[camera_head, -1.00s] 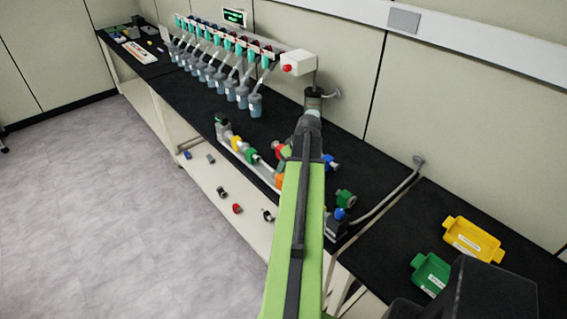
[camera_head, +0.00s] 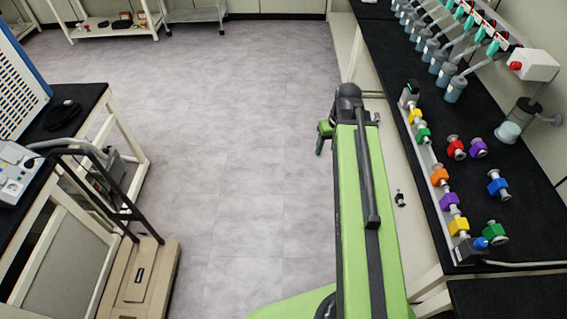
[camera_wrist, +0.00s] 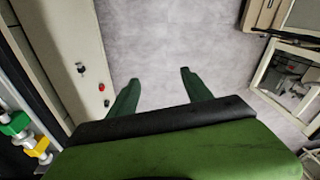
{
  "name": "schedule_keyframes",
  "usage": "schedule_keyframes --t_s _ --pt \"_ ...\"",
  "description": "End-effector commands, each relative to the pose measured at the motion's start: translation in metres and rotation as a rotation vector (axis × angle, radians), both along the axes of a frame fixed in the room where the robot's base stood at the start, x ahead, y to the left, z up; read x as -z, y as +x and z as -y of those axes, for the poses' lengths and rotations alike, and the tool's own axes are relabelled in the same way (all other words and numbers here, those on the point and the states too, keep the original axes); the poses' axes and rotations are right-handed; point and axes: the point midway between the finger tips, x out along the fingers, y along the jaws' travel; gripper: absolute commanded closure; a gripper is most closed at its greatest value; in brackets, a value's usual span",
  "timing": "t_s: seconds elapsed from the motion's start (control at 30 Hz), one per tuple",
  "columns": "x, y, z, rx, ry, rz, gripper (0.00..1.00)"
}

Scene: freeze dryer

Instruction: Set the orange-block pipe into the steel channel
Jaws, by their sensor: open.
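The orange-block pipe (camera_head: 439,176) lies in line with the row of colored-block pipes along the bench's front edge. From here I cannot tell how deep the orange pipe sits. My gripper (camera_wrist: 157,76) is open and empty over the grey floor, left of the bench. In the head view only a small green part of it shows (camera_head: 325,130), beside my arm's end.
Loose pipes with red (camera_head: 456,147), purple (camera_head: 478,148), blue (camera_head: 497,184) and green (camera_head: 495,232) blocks lie on the black bench behind the channel. Knobs (camera_wrist: 101,87) stick out of the bench's front panel. The floor between is clear.

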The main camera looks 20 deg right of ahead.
Motion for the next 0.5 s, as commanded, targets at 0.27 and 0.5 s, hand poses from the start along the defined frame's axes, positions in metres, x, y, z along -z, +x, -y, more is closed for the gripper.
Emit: schedule_keyframes --t_s 0.27,0.5 --pt "0.002 -0.009 -0.17 -0.091 -0.056 -0.1 0.42" --pt "0.002 -0.013 -0.194 -0.094 -0.066 -0.111 0.42"
